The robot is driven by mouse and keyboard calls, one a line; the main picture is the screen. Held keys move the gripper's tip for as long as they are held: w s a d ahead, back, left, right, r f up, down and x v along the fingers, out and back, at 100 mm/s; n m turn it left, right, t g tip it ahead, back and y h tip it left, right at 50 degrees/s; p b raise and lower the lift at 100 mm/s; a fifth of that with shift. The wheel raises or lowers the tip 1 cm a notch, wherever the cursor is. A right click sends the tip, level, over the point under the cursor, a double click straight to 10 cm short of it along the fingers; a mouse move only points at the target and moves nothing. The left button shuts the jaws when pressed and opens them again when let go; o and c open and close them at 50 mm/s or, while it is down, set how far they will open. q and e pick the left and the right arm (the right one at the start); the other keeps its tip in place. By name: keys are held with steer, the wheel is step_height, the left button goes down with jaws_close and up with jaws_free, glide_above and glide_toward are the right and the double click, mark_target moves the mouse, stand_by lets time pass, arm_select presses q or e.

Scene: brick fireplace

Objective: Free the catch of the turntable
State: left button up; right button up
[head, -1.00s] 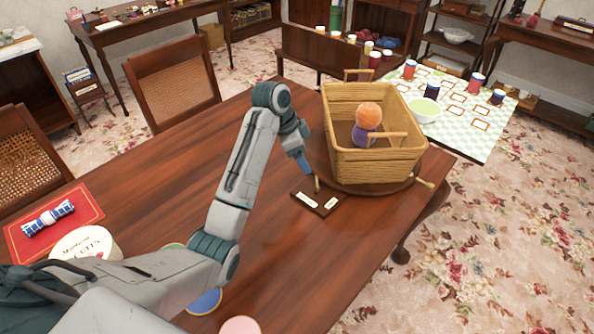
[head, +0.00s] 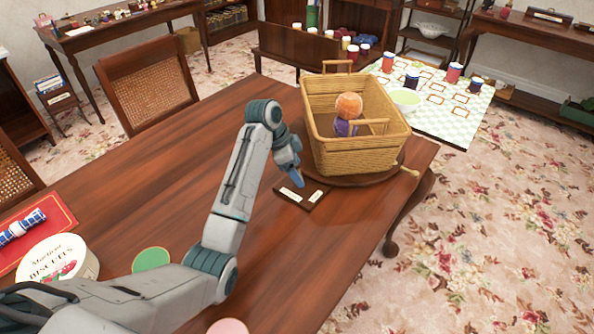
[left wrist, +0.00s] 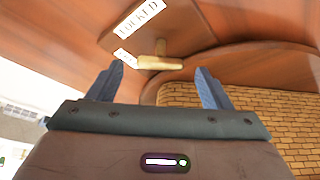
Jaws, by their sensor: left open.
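The turntable (head: 372,180) is a round dark wooden disc on the table, under a wicker basket (head: 352,152). A small dark plaque (head: 288,200) with two pale labels lies by its near left edge. In the left wrist view the brass catch (left wrist: 160,63) is a T-shaped handle beside a label reading LOCKED (left wrist: 144,18) and a smaller label (left wrist: 125,58). My left gripper (head: 297,181) is low over the plaque. Its open blue fingers (left wrist: 160,85) appear on either side of the catch, with nothing held. In the head view the catch is not clearly visible. My right gripper is out of view.
A doll with orange hair (head: 348,106) sits in the basket. A wooden peg (head: 408,171) sticks out at the turntable's right. A biscuit tin (head: 58,262), a green disc (head: 151,259) and a pink disc (head: 228,326) lie near my left arm. The table's middle is clear.

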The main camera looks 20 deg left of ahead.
arm_select(q)
steer(key=shift+w+d+f, duration=0.1)
steer(key=shift+d+f, duration=0.1)
steer(key=shift+f, duration=0.4)
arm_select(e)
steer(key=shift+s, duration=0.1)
